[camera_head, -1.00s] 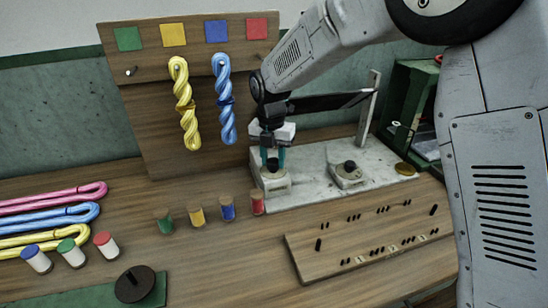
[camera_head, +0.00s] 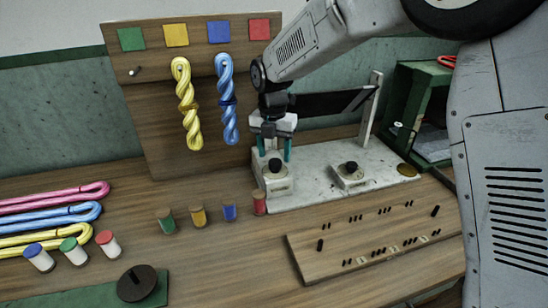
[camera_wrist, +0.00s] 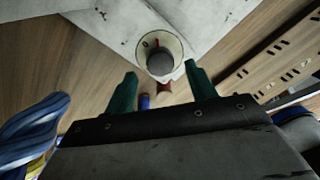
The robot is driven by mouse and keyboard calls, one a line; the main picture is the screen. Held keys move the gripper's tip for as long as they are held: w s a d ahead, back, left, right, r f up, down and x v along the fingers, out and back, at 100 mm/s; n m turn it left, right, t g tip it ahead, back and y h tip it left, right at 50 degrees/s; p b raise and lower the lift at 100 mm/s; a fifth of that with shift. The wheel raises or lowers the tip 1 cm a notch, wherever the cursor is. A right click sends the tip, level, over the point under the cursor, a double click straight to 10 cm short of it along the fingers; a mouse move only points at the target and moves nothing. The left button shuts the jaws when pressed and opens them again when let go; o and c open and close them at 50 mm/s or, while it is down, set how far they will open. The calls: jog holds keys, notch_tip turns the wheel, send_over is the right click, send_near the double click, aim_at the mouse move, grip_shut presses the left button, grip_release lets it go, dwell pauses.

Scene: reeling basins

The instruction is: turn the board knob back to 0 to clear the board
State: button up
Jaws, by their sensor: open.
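A dark round knob (camera_head: 275,165) sits on a pale dial block at the left end of the grey slab (camera_head: 325,190). In the wrist view the knob (camera_wrist: 160,62) stands on its round dial, with a small mark like a 0 at upper left. Which way the knob points is too unclear to tell. My gripper (camera_head: 274,148) is open just above this knob, its teal fingers on either side. In the wrist view the fingers (camera_wrist: 160,74) are apart with nothing held. A second dark knob (camera_head: 351,166) sits on another block to the right.
Small red (camera_head: 259,203), blue (camera_head: 229,211), yellow (camera_head: 197,216) and green (camera_head: 166,221) spools stand in front of the slab. A slotted wooden board (camera_head: 365,250) lies at front right. Yellow (camera_head: 187,105) and blue (camera_head: 226,100) skeins hang behind, left of my arm.

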aim_at(273, 162)
notch_tip(273, 162, up, 5)
jog(key=shift+a+f, duration=0.1)
jog(key=shift+f, duration=0.1)
jog(key=shift+w+r, duration=0.1)
jog(key=shift+r, duration=0.5)
